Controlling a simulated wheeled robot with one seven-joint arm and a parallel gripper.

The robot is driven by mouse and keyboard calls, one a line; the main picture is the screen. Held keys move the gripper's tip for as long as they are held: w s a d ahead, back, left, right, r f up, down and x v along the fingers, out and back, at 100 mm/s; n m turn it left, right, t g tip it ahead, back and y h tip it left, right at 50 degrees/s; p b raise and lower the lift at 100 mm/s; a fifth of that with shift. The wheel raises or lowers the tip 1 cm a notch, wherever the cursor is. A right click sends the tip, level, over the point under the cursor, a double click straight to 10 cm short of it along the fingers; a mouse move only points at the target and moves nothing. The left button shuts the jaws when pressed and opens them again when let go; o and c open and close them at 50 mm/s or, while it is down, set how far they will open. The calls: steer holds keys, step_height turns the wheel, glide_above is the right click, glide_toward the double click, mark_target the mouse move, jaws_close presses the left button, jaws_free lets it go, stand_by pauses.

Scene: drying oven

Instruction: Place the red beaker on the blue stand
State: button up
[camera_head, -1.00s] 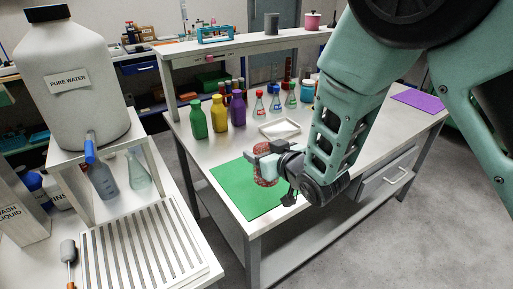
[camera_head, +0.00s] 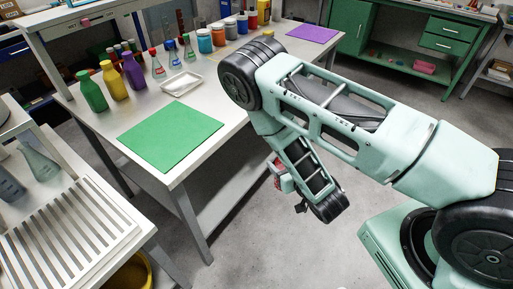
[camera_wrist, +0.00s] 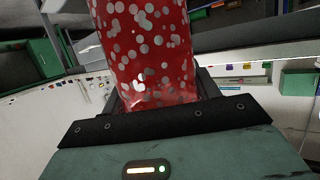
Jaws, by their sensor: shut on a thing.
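The red beaker, with white spots, fills the upper middle of the wrist view (camera_wrist: 145,45). My gripper (camera_wrist: 150,100) is shut on it. In the head view, a small red part of the beaker (camera_head: 278,165) shows beside my gripper (camera_head: 281,176), held above the floor to the right of the workbench. My arm hides most of both there. I cannot make out a blue stand in the views of this moment.
A white workbench (camera_head: 190,110) stands at centre left, with a green mat (camera_head: 170,138), a white tray (camera_head: 182,83), several bottles and flasks, and a purple mat (camera_head: 312,34). A slatted rack (camera_head: 70,225) is at lower left. The green mat is bare. Open floor lies right of the bench.

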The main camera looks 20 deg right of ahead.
steer(key=s+d+f+h, duration=0.1)
steer(key=s+d+f, duration=0.2)
steer(key=d+f, duration=0.1)
steer(key=shift+s+d+f+m, duration=0.15)
steer(key=shift+s+d+m, duration=0.25)
steer(key=shift+d, duration=0.35)
